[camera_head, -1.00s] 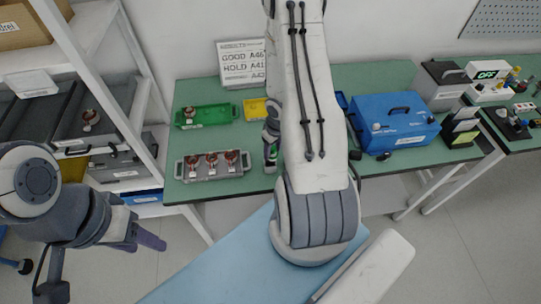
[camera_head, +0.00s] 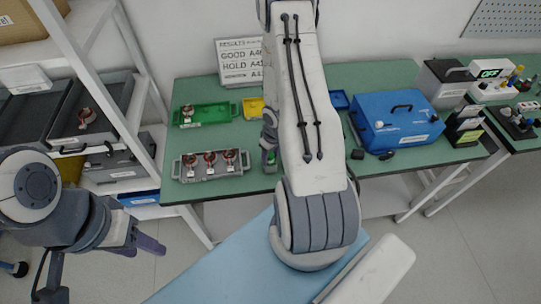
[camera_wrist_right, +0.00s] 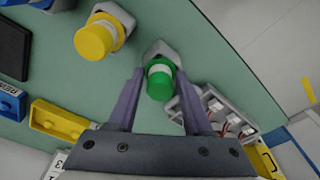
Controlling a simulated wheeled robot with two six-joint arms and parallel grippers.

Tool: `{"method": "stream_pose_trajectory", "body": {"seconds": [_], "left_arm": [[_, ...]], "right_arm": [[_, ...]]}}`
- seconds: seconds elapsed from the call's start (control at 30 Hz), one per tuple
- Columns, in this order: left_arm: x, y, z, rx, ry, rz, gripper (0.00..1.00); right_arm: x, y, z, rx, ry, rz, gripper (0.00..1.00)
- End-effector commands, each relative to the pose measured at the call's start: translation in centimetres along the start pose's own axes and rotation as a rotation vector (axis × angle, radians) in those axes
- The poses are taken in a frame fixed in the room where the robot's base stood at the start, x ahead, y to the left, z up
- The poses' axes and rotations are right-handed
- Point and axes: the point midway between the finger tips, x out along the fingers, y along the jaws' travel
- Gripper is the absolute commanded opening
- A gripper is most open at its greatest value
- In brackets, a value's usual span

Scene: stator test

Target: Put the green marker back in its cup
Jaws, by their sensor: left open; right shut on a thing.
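The green marker (camera_wrist_right: 160,82) is between the two fingers of my right gripper (camera_wrist_right: 158,98), which is shut on it. In the right wrist view, a grey cup (camera_wrist_right: 160,50) shows just beyond the marker, in line with it; I cannot tell how deep the marker sits in it. In the head view, a bit of the marker's green (camera_head: 270,158) shows below my right gripper (camera_head: 269,147), near the table's front edge; my arm hides the space to its right. My left gripper (camera_head: 150,245) is open and empty, low at the left, away from the table.
A yellow marker (camera_wrist_right: 96,40) stands in a similar grey cup beside the green one. A grey tray (camera_head: 212,186) with several copper parts lies left of my right gripper. A green tray (camera_head: 214,110), yellow bin (camera_head: 252,107) and blue case (camera_head: 390,105) are also on the table (camera_head: 190,85).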

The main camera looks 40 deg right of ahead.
Motion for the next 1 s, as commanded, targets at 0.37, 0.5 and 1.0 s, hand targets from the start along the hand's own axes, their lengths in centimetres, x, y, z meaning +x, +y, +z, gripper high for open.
{"method": "stream_pose_trajectory", "body": {"seconds": [0.37,0.5,1.0], "left_arm": [[0.1,0.0,0.0,0.0,0.0,0.0,0.5],[-0.4,0.0,0.0,0.0,0.0,0.0,0.5],[-7.2,0.5,-0.4,0.009,0.0,0.0,0.5]], "right_arm": [[0.1,0.0,0.0,0.0,0.0,0.0,0.8],[-0.4,0.0,-0.1,0.0,0.0,0.0,0.8],[-10.3,0.0,-0.2,0.0,0.001,0.0,0.8]]}}
